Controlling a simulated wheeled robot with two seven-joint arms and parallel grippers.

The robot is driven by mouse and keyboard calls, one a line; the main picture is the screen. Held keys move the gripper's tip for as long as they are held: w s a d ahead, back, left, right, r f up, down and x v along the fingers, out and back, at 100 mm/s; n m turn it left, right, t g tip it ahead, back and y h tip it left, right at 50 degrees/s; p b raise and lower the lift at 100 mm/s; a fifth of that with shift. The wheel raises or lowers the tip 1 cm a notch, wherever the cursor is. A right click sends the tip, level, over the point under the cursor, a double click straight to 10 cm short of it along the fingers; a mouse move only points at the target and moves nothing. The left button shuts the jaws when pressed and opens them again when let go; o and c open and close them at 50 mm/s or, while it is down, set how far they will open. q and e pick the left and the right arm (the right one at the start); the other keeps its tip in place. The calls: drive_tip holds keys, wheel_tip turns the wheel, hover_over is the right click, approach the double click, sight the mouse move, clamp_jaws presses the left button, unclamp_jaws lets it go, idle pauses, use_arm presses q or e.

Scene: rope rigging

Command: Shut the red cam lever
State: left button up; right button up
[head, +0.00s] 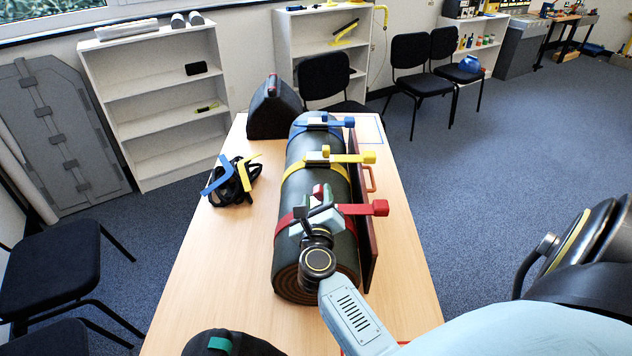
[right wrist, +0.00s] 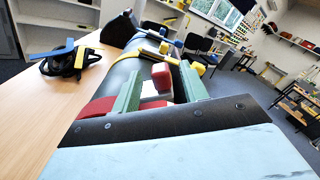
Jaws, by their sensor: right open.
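A long dark roll (head: 300,262) lies on a wooden table with a blue, a yellow and a red strap around it. The red strap (head: 284,222) is nearest me, with a pale buckle on top and a red arm ending in a red block (head: 380,208) at the right. My right gripper (head: 321,198) is over this buckle, its green fingers apart. In the right wrist view a red lever-like piece (right wrist: 162,78) stands up between the open fingers (right wrist: 160,88). I cannot tell whether they touch it. My wrist hides part of the buckle. My left gripper is out of view.
The yellow strap (head: 291,171) and blue strap (head: 300,131) sit farther along the roll. A dark coil (head: 240,192) with blue and yellow pieces lies left. A dark wedge (head: 272,112) stands behind.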

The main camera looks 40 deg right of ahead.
sight(317, 185)
drive_tip(key=x, duration=0.4)
drive_tip(key=shift+w+d, duration=0.1)
drive_tip(key=shift+w, duration=0.05)
drive_tip(key=shift+w+d, duration=0.2)
drive_tip(key=shift+w, duration=0.05)
drive_tip(key=shift+w+d, duration=0.1)
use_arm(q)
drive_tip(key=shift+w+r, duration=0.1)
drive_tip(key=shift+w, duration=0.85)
use_arm(e)
clamp_jaws()
